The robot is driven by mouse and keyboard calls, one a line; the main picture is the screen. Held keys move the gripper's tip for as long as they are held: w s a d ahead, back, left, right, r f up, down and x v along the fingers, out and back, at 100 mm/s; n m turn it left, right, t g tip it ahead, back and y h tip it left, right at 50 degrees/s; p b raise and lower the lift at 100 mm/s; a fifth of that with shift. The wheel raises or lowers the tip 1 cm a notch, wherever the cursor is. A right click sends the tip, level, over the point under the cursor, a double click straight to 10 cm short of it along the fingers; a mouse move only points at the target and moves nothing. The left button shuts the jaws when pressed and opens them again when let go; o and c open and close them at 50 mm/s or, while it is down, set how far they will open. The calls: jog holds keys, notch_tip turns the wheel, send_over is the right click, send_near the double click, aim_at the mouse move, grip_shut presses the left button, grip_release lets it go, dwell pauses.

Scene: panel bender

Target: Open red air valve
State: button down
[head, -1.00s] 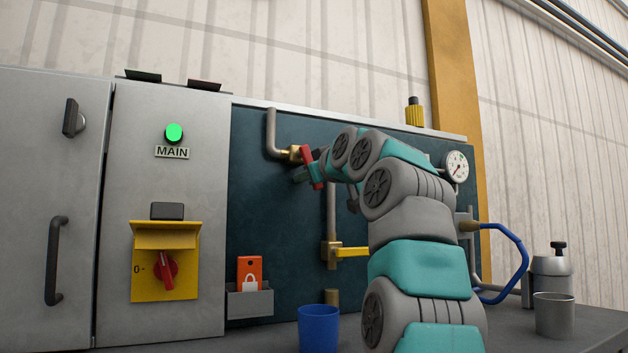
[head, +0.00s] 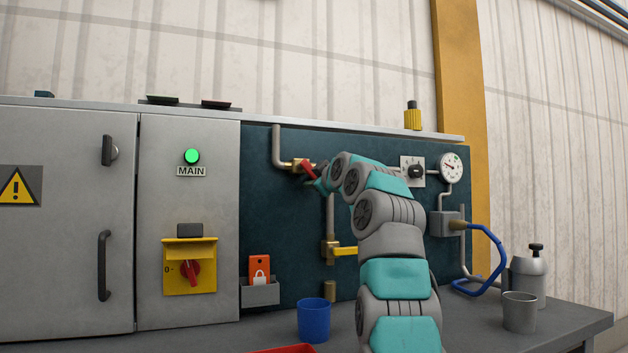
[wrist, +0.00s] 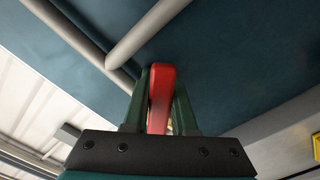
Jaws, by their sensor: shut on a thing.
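The red air valve handle (head: 309,170) sits on a brass valve body (head: 297,164) at the end of a grey pipe, high on the dark teal panel (head: 265,205). It slants down to the right in the head view. My gripper (head: 316,178) is at this handle, partly hidden by my own arm. In the wrist view the red handle (wrist: 161,92) lies between the two dark green fingers of my gripper (wrist: 158,105), which are shut on it. The brass body is mostly hidden there.
A yellow lever valve (head: 343,251) sits lower on the panel. A pressure gauge (head: 451,167) and a black knob (head: 415,171) are to the right. A blue cup (head: 314,320), a grey cup (head: 519,311) and a metal bottle (head: 531,276) stand on the bench.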

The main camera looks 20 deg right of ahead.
jog(key=shift+d+f, duration=0.1)
dwell(0.5)
jog(key=c, duration=0.7)
grip_release()
jog(key=shift+s, duration=0.1)
jog(key=s+b, duration=0.4)
jog(key=s, duration=0.3)
jog(key=shift+s+d, duration=0.15)
jog(key=shift+s, duration=0.2)
jog(key=shift+c, duration=0.4)
